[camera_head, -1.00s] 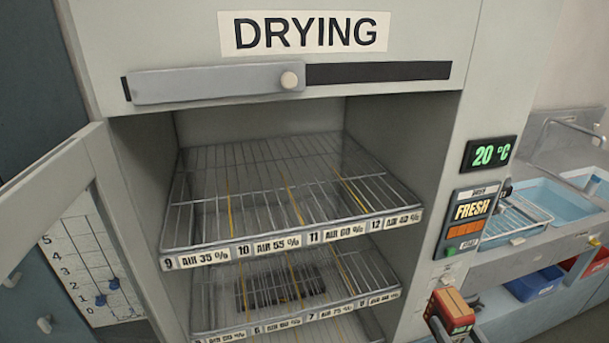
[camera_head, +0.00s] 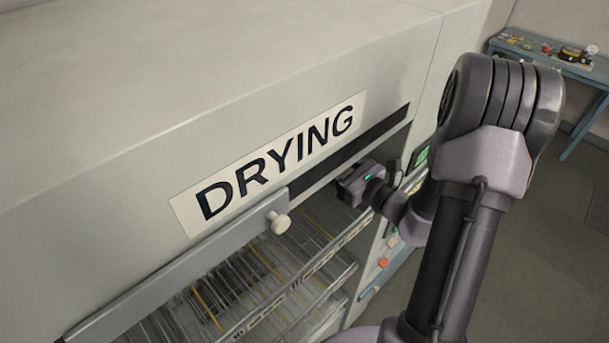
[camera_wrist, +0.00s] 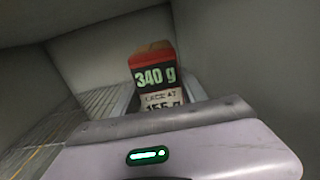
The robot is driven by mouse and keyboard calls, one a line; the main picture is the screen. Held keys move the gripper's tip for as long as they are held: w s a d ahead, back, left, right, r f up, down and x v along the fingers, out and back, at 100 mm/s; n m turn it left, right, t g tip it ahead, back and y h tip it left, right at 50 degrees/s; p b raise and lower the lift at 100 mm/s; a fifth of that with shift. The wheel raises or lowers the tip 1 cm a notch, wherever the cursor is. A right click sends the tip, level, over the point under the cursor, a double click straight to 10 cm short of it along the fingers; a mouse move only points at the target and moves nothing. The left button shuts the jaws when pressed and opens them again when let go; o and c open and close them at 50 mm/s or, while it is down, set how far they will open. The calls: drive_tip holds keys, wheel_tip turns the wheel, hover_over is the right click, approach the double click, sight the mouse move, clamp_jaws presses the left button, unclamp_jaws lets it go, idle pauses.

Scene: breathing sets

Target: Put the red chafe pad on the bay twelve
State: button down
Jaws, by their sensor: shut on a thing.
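A red chafe pad (camera_wrist: 152,56) shows in the wrist view, with a dark face reading "340 g" and a pale label below. My gripper (camera_head: 352,187) is shut on it, at the right side of the drying cabinet's opening, by the top rack. In the head view the pad and fingertips cannot be made out. The top wire rack (camera_head: 310,222) runs below the "DRYING" sign. Its bay labels are too slanted to read now, and the right end, where bay twelve lies, is partly hidden by my gripper. The rack's wires (camera_wrist: 90,112) also show at left in the wrist view.
The cabinet's sliding bar with a round knob (camera_head: 280,223) crosses above the opening. Grey inner walls (camera_wrist: 250,50) stand close around my gripper. A lower rack (camera_head: 200,325) lies beneath. A blue table (camera_head: 560,65) with small items is far off at the right.

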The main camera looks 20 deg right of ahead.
drive_tip(key=f, duration=0.5)
drive_tip(key=f+b, duration=0.1)
drive_tip(key=f, duration=0.2)
drive_tip(key=shift+s+d+f, duration=0.2)
drive_tip(key=shift+s+f, duration=0.1)
drive_tip(key=shift+f, duration=0.15)
drive_tip(key=c, duration=0.6)
unclamp_jaws()
drive_tip(key=shift+c, duration=0.2)
drive_tip(key=shift+a, duration=0.1)
drive_tip(key=b+v, duration=0.1)
drive_tip(key=v, duration=1.1)
